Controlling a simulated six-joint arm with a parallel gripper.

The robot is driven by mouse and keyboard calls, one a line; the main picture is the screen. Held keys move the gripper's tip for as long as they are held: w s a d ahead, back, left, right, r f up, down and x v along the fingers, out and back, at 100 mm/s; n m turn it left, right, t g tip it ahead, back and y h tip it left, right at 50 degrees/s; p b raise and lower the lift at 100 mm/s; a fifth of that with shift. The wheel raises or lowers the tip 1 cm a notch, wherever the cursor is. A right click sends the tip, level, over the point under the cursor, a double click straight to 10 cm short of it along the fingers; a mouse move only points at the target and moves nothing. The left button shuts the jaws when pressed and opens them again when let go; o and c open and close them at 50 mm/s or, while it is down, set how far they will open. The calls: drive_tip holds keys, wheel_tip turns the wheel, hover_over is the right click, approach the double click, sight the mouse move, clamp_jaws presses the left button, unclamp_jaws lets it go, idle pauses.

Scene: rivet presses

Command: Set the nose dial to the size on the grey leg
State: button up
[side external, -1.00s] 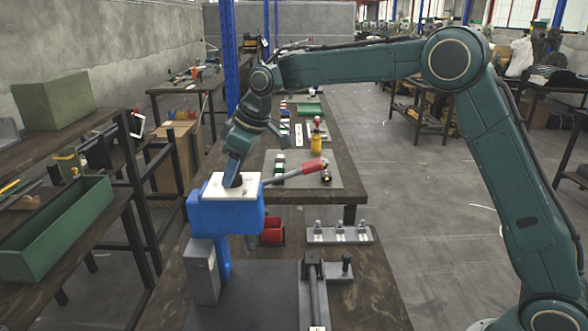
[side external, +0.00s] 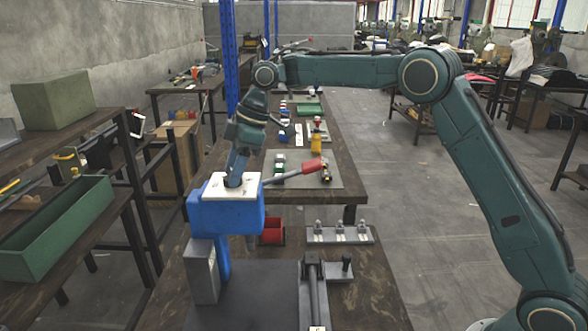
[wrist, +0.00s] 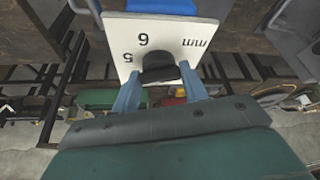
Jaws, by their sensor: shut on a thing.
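The blue press head (side external: 228,213) stands at the left of the near bench with a white dial plate (side external: 213,190) on top. In the wrist view the plate (wrist: 124,30) shows "5", "6" and "mm". My gripper (side external: 235,181) points down onto the plate and is shut on the black dial knob (wrist: 158,72), one finger on each side. The knob's pointer is hidden, so I cannot tell which number it marks. A grey bar (side external: 313,285) lies on the bench at right, with a small white tag (side external: 317,328) too small to read.
A red-tipped lever (side external: 295,172) sticks out right of the press head. A red bin (side external: 272,231) and a grey rack with several small pegs (side external: 340,235) stand behind the bar. A green tray (side external: 60,230) is on the left shelf. The floor at right is open.

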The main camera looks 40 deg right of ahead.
drive_tip(key=shift+w+r+n+g, duration=0.1)
drive_tip(key=shift+n+g, duration=0.4)
drive_tip(key=shift+n, duration=1)
drive_tip(key=o, duration=1)
drive_tip(key=shift+d+r, duration=0.25)
drive_tip(key=shift+r, duration=0.2)
drive_tip(key=shift+s+d, duration=0.45)
drive_tip(key=shift+d, duration=1.5)
drive_tip(key=shift+s+d, duration=0.45)
drive_tip(key=shift+d, duration=1.55)
drive_tip(key=shift+s+d, duration=0.45)
drive_tip(key=shift+d, duration=1.5)
drive_tip(key=shift+r, duration=0.1)
